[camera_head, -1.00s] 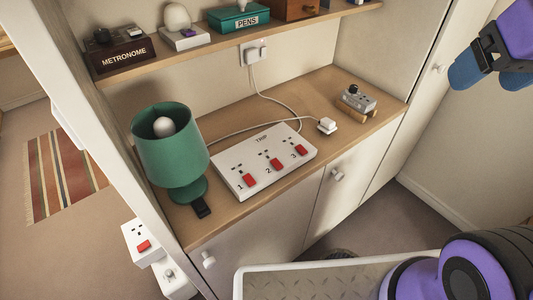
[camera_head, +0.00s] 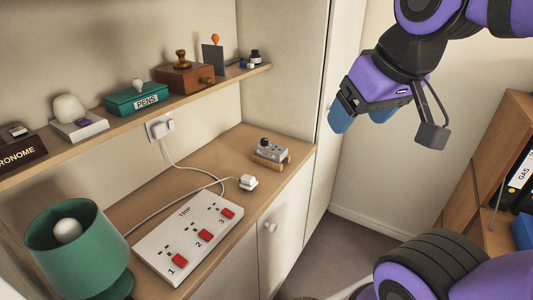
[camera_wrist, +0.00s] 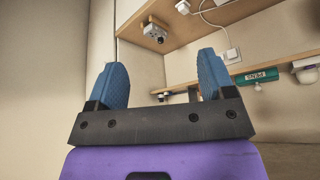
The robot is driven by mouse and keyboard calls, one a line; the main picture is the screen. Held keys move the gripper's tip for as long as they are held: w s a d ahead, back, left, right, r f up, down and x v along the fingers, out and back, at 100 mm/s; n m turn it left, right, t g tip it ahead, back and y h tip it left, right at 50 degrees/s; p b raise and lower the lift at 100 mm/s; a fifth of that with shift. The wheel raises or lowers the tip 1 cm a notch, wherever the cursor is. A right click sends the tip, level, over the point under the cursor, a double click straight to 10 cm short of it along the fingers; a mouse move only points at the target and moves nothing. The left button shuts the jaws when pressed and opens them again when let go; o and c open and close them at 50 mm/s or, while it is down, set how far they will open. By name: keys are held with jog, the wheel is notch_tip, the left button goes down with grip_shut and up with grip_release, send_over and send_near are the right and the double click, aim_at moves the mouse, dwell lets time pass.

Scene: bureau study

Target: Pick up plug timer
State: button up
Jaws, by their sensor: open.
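A small grey device with a black knob on top, which looks like the plug timer (camera_head: 271,150), sits on a wooden rest at the right end of the cabinet top (camera_head: 225,165). In the wrist view the plug timer (camera_wrist: 156,36) shows upside down near the top, beyond the fingers. My gripper (camera_head: 361,113) is in the air to the right of the plug timer and well apart from it. Its two blue fingers are spread, with nothing between them in the wrist view (camera_wrist: 163,80).
A white power strip (camera_head: 187,238) with red switches, a white plug (camera_head: 248,182) and a green lamp (camera_head: 75,250) stand on the cabinet top. The shelf (camera_head: 115,131) above holds a PENS box (camera_head: 136,99) and a wooden box (camera_head: 184,77). A bookcase (camera_head: 485,165) stands at right.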

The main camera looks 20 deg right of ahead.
dwell(0.4)
jog(key=o, duration=0.3)
jog(key=shift+o, duration=0.4)
jog(key=shift+w+r, duration=0.1)
jog(key=shift+w, duration=0.15)
jog(key=m+g+y, duration=0.2)
jog(key=m, duration=2.7)
send_over(266, 140)
jog(key=s+d, duration=0.2)
jog(key=f, duration=2.6)
jog(key=shift+a, duration=0.25)
jog(key=shift+t+y, duration=0.3)
jog(key=shift+x, duration=4.9)
